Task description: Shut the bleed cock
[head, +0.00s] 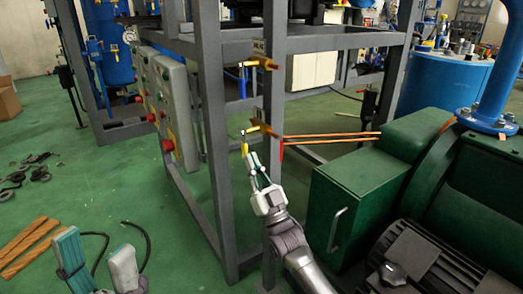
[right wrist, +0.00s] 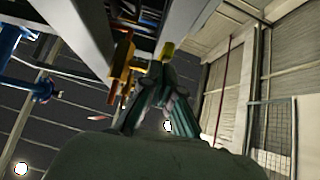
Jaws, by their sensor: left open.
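Two brass cocks sit on the grey frame post in the head view, an upper one (head: 262,63) and a lower one (head: 264,130). I cannot tell from a label which is the bleed cock. A yellow lever end (head: 245,149) hangs by the lower cock, and a red lever (head: 281,151) is right of it. My right gripper (head: 256,164) is just below the yellow end. In the right wrist view its fingers (right wrist: 165,75) converge near a yellow tip (right wrist: 168,48); whether they grip it is unclear. My left gripper (head: 96,262) is open and empty at lower left.
Copper pipes (head: 335,136) run right from the lower cock. A green pump housing (head: 350,192) stands close on the right. A grey control box (head: 168,105) with red knobs is on the left. Wood pieces (head: 25,243) lie on the green floor.

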